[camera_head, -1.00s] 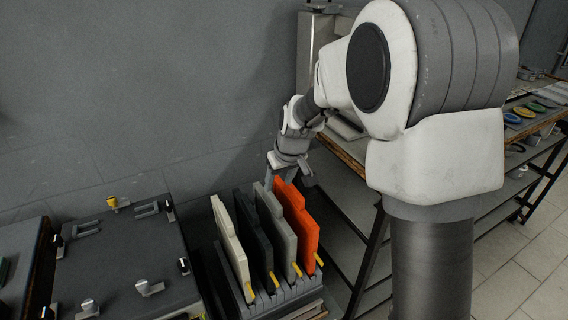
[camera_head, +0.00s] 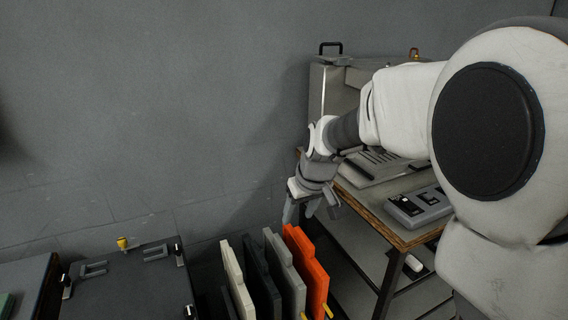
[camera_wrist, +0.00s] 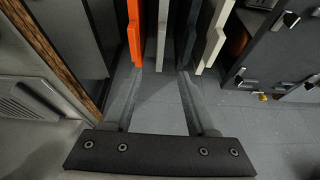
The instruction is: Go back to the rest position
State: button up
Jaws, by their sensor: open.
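My gripper (camera_head: 311,208) hangs above and behind the upright panels in the head view, its two fingers apart with nothing between them. In the wrist view my gripper (camera_wrist: 158,105) shows its fingers spread over bare floor. The panels stand in a row: a white one (camera_head: 236,280), a dark one (camera_head: 262,282), a grey one (camera_head: 285,275) and an orange one (camera_head: 307,272). The orange panel (camera_wrist: 135,30) and the white panel (camera_wrist: 214,35) also show in the wrist view, beyond the fingertips. I see no contact between fingers and panels.
A dark box with latches (camera_head: 125,285) is at the lower left. A wood-edged table (camera_head: 385,212) with a grey button box (camera_head: 420,206) stands right of my gripper. A grey machine (camera_head: 335,90) stands behind, near the wall. Floor (camera_wrist: 160,110) shows below the fingers.

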jog(key=s+d+r+m+p, duration=0.2)
jog(key=s+d+r, duration=0.2)
jog(key=s, duration=0.8)
jog(key=s+d+r+m+t+h+p, duration=0.1)
jog(key=s+d+r+m+p, duration=0.1)
jog(key=s+r, duration=0.6)
jog(key=s+d+p, duration=0.1)
jog(key=s+d, duration=0.1)
jog(key=s, duration=0.3)
jog(key=shift+s+d+h, duration=0.2)
jog(key=shift+s+h, duration=0.05)
jog(key=shift+h, duration=0.05)
